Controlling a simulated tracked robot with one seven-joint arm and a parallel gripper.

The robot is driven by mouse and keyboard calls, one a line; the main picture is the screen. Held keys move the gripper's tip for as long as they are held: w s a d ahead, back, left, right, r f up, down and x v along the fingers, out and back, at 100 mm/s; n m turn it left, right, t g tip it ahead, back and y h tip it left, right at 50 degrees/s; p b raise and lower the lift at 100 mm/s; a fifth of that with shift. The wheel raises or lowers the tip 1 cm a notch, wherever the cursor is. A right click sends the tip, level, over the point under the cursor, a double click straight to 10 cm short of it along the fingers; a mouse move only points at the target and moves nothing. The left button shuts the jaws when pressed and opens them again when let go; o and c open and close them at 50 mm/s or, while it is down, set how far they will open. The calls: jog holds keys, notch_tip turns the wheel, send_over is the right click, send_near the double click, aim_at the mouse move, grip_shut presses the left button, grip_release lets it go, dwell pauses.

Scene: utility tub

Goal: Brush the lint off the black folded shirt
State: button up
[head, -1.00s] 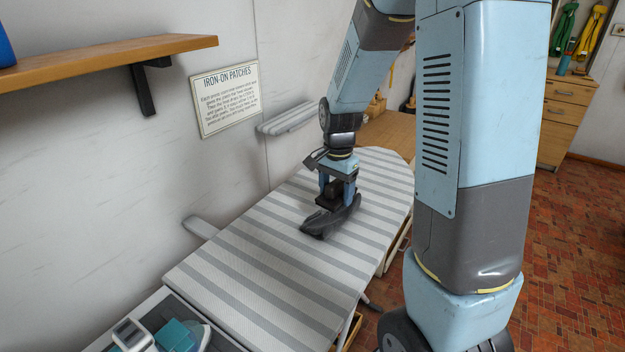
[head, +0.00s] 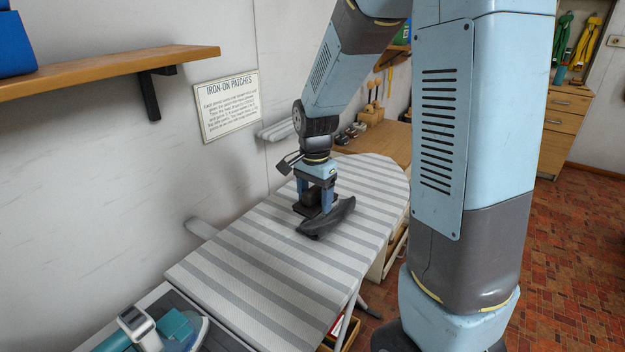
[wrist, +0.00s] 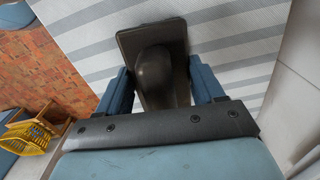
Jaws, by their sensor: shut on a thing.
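In the head view my gripper (head: 316,200) is low over the striped ironing board (head: 255,275), right of its middle. Its two blue fingers are closed around a dark brush-like tool (head: 328,218), a long curved shape at or just above the cover. In the wrist view the tool shows as a flat dark rectangular plate with a rounded knob (wrist: 154,72) between the fingers. I cannot make out a black folded shirt or any lint in either view. The tool and fingers hide the cover beneath them.
The wall with a sign (head: 228,104) and a wooden shelf (head: 110,72) runs along the left. A teal-and-white iron (head: 178,332) stands at the board's near end. A wooden bench (head: 380,140) lies beyond the far end. The board's near half is bare.

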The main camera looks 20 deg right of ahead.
aim_at(314, 187)
jog(key=shift+a+r, duration=0.1)
jog(key=shift+r, duration=2.6)
